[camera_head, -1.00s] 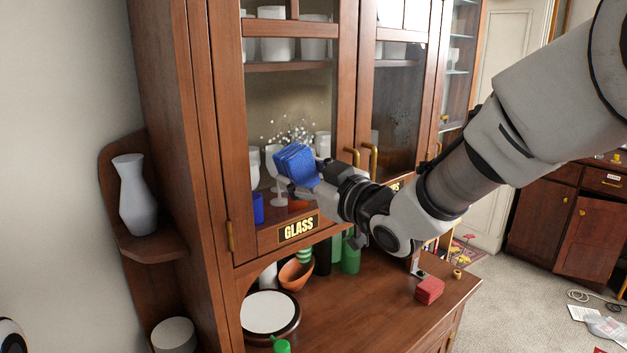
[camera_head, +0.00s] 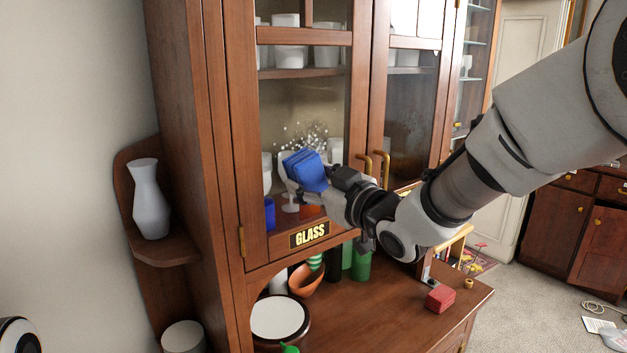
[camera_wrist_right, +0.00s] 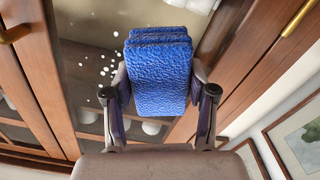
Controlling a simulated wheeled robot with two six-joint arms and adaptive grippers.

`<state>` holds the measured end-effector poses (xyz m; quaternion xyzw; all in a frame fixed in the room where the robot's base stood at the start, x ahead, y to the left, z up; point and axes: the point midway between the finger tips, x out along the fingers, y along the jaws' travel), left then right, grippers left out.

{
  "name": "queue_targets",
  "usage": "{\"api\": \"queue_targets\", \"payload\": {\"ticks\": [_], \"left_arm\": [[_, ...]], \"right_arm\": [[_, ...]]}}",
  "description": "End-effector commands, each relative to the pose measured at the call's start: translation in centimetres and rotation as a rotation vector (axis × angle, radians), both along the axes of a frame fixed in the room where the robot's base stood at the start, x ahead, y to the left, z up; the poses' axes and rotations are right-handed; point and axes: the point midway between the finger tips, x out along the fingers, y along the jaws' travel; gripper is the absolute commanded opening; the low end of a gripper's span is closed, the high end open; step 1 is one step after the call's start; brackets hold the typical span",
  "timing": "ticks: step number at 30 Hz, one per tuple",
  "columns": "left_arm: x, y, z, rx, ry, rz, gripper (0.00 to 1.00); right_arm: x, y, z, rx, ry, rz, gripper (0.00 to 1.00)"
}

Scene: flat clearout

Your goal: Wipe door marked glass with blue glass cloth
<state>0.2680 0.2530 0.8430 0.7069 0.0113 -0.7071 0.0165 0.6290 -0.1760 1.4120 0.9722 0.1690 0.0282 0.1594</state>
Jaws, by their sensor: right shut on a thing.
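The cabinet door marked GLASS (camera_head: 309,235) is shut, with a wooden frame and a glass pane (camera_head: 300,100). White specks (camera_head: 305,135) are on the pane, just above the cloth; they also show in the right wrist view (camera_wrist_right: 105,68). My right gripper (camera_head: 318,178) is shut on the folded blue cloth (camera_head: 304,170), which fills the space between the fingers in the right wrist view (camera_wrist_right: 160,75). The cloth is in front of the lower part of the pane; I cannot tell if it touches the glass. My left gripper is not in view.
A second glass door (camera_head: 410,120) with a brass handle is at the right. Below, the counter holds a red block (camera_head: 440,298), an orange bowl (camera_head: 305,280) and a round white-topped thing (camera_head: 279,318). A grey vase (camera_head: 149,200) stands on a side shelf at the left.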

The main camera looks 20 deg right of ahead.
Motion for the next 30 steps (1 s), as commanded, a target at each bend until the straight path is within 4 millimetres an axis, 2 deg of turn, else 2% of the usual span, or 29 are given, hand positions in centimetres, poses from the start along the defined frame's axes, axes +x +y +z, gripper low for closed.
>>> {"api": "queue_targets", "payload": {"ticks": [15, 27, 30], "left_arm": [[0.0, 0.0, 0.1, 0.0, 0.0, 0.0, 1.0], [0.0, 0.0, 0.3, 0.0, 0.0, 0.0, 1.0], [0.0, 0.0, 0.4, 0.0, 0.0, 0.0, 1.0]], "right_arm": [[0.8, 0.1, 0.0, 0.001, 0.0, 0.0, 0.22], [2.0, -3.5, 0.0, 0.004, 0.001, -0.002, 0.22], [2.0, -3.8, 0.0, 0.0, 0.001, 0.0, 0.22]]}}
